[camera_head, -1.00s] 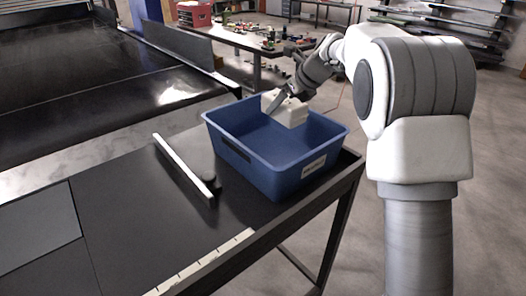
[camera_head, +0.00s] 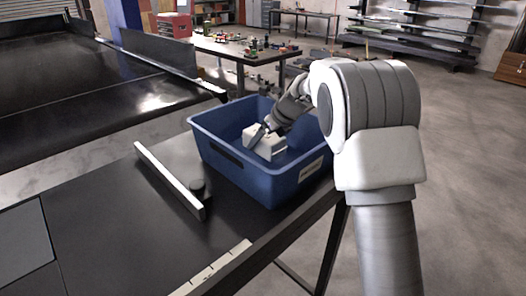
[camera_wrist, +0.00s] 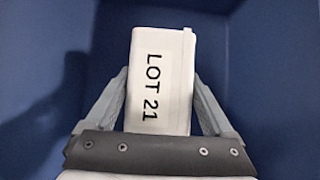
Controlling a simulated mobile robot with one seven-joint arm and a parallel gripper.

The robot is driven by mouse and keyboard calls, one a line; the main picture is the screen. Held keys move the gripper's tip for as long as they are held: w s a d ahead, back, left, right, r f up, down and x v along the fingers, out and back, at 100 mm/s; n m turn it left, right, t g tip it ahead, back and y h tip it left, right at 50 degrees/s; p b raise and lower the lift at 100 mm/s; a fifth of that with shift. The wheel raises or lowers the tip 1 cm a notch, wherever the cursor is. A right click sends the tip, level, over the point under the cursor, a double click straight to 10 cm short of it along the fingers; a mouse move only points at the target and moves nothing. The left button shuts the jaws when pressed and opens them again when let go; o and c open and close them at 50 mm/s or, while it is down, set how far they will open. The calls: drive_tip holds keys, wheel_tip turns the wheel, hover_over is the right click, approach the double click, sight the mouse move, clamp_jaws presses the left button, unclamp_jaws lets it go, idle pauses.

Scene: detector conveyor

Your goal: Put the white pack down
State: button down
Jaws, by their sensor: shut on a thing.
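The white pack (camera_head: 265,143) is inside the blue bin (camera_head: 223,160), below the level of its rim. In the wrist view the pack (camera_wrist: 160,80) shows black lettering "LOT 21" and lies between the two fingers. My gripper (camera_head: 266,133) reaches down into the bin and is shut on the pack; it also shows in the wrist view (camera_wrist: 160,88). The bin's blue floor and walls surround the pack. I cannot tell whether the pack touches the bin floor.
The bin stands on a dark table (camera_head: 110,235) near its right edge. A white-edged bar (camera_head: 170,180) lies left of the bin. A black conveyor (camera_head: 80,90) runs at the back left. A cluttered workbench (camera_head: 240,48) stands behind.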

drive_tip(key=shift+f, duration=2)
drive_tip(key=shift+f, duration=0.1)
unclamp_jaws()
